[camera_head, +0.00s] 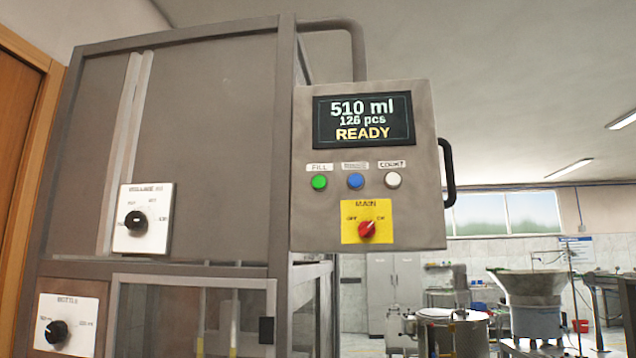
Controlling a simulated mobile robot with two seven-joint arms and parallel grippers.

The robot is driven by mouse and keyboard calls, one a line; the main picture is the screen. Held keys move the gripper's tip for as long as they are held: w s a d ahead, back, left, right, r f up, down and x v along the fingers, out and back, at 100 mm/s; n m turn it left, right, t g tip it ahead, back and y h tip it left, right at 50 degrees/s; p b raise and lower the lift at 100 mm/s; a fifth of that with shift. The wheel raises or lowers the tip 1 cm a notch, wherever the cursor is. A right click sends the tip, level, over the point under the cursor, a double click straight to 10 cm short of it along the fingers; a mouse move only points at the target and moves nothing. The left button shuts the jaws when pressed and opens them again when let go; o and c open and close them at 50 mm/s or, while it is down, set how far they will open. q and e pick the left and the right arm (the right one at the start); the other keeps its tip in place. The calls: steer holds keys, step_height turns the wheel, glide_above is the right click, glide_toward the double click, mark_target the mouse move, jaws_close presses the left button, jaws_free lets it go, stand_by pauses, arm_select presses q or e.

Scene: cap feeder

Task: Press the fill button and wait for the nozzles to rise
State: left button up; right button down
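The green fill button (319,182) sits under a label reading FILL on the grey control panel (300,225). The panel's screen (363,119) reads "510 ml", "126 pcs" and "READY". A blue button (355,181) and a white button (393,180) sit to the right of the green one. Below them, a red main switch (367,229) is on a yellow plate. The nozzles cannot be made out in this view. Neither of my grippers is in view.
The machine's grey cabinet (200,130) carries a volume dial (136,220) and a bottle dial (57,331). A black handle (448,172) sticks out at the panel's right edge. A hopper (530,290) and other equipment stand at the back right.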

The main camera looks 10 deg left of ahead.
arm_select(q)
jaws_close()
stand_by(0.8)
